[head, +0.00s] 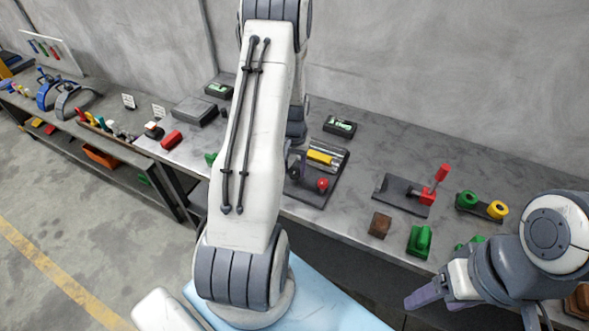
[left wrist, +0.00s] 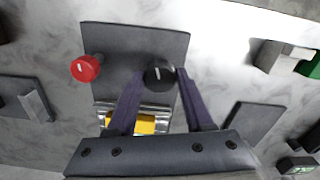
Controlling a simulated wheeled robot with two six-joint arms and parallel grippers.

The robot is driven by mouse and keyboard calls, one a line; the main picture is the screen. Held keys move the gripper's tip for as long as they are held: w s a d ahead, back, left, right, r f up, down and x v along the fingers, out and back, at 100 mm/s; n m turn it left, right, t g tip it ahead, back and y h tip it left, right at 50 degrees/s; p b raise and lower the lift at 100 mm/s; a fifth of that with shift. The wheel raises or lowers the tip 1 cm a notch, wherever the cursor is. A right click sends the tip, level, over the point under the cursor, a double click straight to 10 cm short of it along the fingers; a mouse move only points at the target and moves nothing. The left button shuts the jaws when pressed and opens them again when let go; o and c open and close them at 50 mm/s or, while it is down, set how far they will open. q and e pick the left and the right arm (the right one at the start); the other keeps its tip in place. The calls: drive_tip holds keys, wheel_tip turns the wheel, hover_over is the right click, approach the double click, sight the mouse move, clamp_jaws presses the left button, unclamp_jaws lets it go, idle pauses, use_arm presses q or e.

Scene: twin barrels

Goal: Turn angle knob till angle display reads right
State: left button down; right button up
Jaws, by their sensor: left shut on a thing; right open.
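A dark fixture plate (head: 312,193) on the bench carries a yellow barrel (head: 322,157) in a metal cradle and a red knob (head: 322,184). In the left wrist view a black knob (left wrist: 159,74) with a white mark sits right of the red knob (left wrist: 85,68). My left gripper (head: 297,168) is shut on the black knob, its purple fingers at either side. The arm hides part of the fixture in the head view. A small display (head: 341,125) with a green screen stands behind the fixture; its reading is too small to tell. My right gripper (head: 425,297) is open and empty before the bench.
Another green-screened display (head: 217,89) stands further left, near a grey box (head: 194,111). A red-handled clamp (head: 430,187), a brown block (head: 380,224), a green block (head: 420,240) and a green-and-yellow piece (head: 481,206) lie right of the fixture.

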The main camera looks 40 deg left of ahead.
sight(294, 171)
use_arm(q)
drive_tip(key=shift+w+r+m+b, duration=0.1)
drive_tip(key=shift+m+b, duration=0.2)
drive_tip(key=shift+m, duration=1.6)
drive_tip(key=shift+c, duration=1.4)
unclamp_jaws()
wheel_tip(294, 171, up, 10)
drive_tip(key=b, duration=0.2)
drive_tip(key=shift+r, duration=0.2)
